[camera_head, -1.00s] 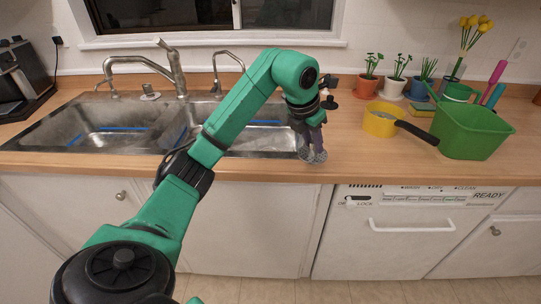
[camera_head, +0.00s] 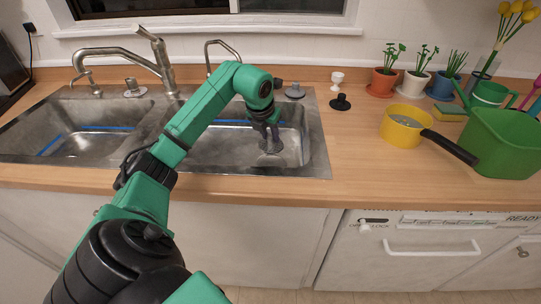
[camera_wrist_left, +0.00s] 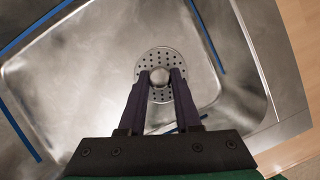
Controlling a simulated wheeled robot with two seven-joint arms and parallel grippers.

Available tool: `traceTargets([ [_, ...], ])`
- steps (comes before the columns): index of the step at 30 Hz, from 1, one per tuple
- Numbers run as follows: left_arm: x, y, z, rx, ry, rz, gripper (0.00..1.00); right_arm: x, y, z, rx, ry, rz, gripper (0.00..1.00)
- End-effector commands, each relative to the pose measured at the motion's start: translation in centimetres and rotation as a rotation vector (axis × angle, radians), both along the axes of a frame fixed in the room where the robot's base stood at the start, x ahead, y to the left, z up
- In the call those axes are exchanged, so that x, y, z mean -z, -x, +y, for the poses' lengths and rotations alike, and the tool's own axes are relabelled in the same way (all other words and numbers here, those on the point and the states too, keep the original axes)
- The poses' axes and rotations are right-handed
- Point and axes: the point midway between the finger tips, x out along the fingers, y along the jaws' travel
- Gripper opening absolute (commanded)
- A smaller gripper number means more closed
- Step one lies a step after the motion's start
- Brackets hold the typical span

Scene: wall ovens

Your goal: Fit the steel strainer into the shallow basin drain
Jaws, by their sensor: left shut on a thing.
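The steel strainer (camera_wrist_left: 153,57) is a round disc with many small holes and a central knob. My left gripper (camera_wrist_left: 160,84) is shut on this knob, with a dark finger on each side. In the head view my left gripper (camera_head: 268,127) points down inside the right-hand basin (camera_head: 215,151) of the steel sink. The strainer shows below it near the basin floor (camera_head: 272,160). The drain opening is hidden under the strainer and fingers, so I cannot tell whether the strainer is seated in it. My right gripper is not in view.
A left-hand basin (camera_head: 88,143) and steel taps (camera_head: 160,62) adjoin. On the counter right of the sink are a black stopper (camera_head: 340,102), a white cup (camera_head: 337,78), a yellow pan (camera_head: 405,124) and a green tub (camera_head: 500,145). The counter's front middle is clear.

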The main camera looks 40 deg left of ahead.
Motion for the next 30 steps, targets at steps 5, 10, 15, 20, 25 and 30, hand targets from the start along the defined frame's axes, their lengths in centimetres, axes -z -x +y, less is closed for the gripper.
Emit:
traceTargets([
  [5, 3.8, 0.0, -0.1, 0.002, 0.003, 0.001, 0.00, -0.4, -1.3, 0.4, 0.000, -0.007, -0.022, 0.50],
  [10, 6.6, 0.0, -0.1, 0.001, 0.003, 0.002, 0.00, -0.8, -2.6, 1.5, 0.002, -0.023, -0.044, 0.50],
  [15, 7.9, -0.1, 0.0, 0.001, 0.000, -0.002, 0.00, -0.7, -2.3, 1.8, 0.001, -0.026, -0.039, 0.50],
  [20, 7.9, 0.0, 0.0, 0.001, 0.000, -0.001, 0.59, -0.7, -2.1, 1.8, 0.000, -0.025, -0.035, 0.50],
  [25, 7.9, -0.1, 0.0, 0.001, 0.001, 0.000, 0.62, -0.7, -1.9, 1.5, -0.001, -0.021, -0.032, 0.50],
  [30, 7.7, 0.0, 0.0, 0.001, 0.000, -0.001, 0.62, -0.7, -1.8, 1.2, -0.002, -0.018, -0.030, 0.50],
])
